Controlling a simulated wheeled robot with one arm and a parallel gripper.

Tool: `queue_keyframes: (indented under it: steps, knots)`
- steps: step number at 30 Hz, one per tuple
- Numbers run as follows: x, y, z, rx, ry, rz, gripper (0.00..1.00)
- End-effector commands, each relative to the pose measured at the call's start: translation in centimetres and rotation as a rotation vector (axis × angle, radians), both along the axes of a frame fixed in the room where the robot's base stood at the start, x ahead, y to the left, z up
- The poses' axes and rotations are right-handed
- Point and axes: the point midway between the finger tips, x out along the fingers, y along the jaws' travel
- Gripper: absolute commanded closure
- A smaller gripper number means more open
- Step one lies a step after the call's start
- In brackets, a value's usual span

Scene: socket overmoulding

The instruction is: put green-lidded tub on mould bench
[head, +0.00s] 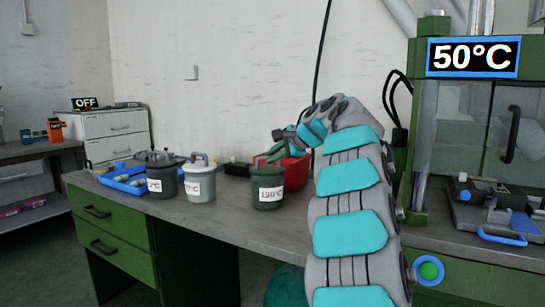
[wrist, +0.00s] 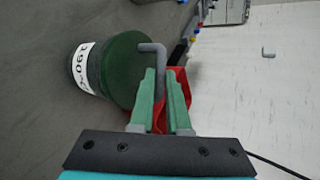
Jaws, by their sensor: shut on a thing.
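The green-lidded tub (head: 268,194) is a dark pot with a white temperature label. It appears upright at the wooden-topped bench (head: 225,215); I cannot tell whether its base touches the top. My gripper (head: 272,156) is above its lid, beside the red bin. In the wrist view the tub's green lid (wrist: 125,72) is left of my green fingers (wrist: 163,75). They are shut on its grey bent handle (wrist: 155,48). My arm hides part of the bench to the right.
The red bin (head: 297,173) is just behind the held tub. A green-framed machine with a 50°C sign (head: 472,57) is at right. Bare bench top shows in front.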

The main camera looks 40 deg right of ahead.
Motion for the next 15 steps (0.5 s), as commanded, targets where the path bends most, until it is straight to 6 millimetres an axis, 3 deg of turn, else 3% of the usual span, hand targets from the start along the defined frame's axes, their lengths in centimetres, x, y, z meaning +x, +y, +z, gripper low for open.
queue_keyframes:
  steps: [1,2,9,15]
  knots:
    - [-0.01,0.00,0.04,-0.001,-0.002,0.000,1.00]
    - [-0.01,-0.01,-0.03,-0.001,-0.001,-0.001,0.84]
    - [-0.01,-0.01,0.00,-0.001,-0.001,-0.001,0.57]
    - [-0.01,-0.01,-0.02,-0.001,0.000,-0.001,0.56]
